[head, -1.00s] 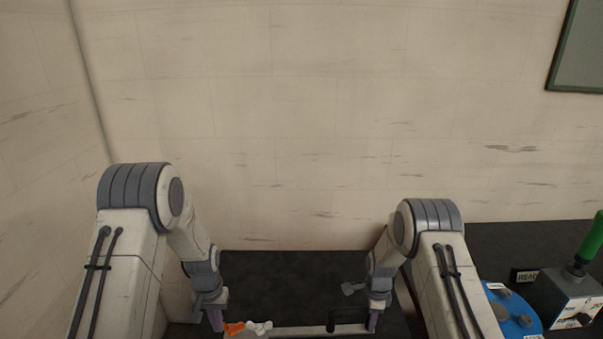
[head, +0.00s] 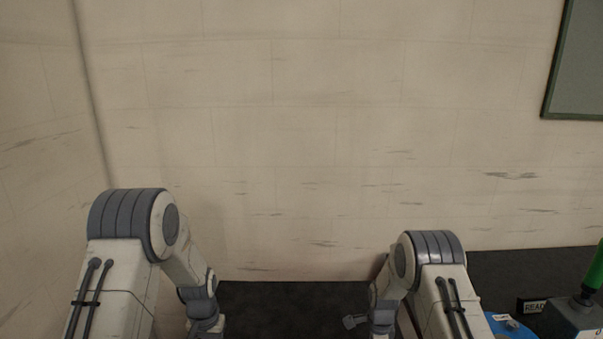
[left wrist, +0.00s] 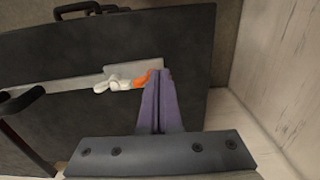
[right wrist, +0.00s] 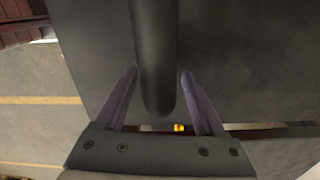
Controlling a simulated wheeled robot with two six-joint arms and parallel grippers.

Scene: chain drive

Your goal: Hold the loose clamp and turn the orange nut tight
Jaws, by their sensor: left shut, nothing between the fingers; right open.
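In the left wrist view an orange piece (left wrist: 141,79), which looks like the orange nut, sits at the end of a lobed white piece (left wrist: 112,84) on a grey metal strip. I cannot tell which part is the loose clamp. My left gripper (left wrist: 159,72) is shut and empty, its fingertips close beside the orange piece; contact cannot be told. My right gripper (right wrist: 158,73) is open, with a black bar (right wrist: 156,55) running between its fingers, not gripped. A small yellow-orange spot (right wrist: 179,127) shows beyond its base. Both grippers are below the head view's edge.
The dark work surface (left wrist: 60,50) carries a long metal strip (left wrist: 55,93) and a black handle (left wrist: 88,9). A pale wall (left wrist: 285,60) stands close at its right.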

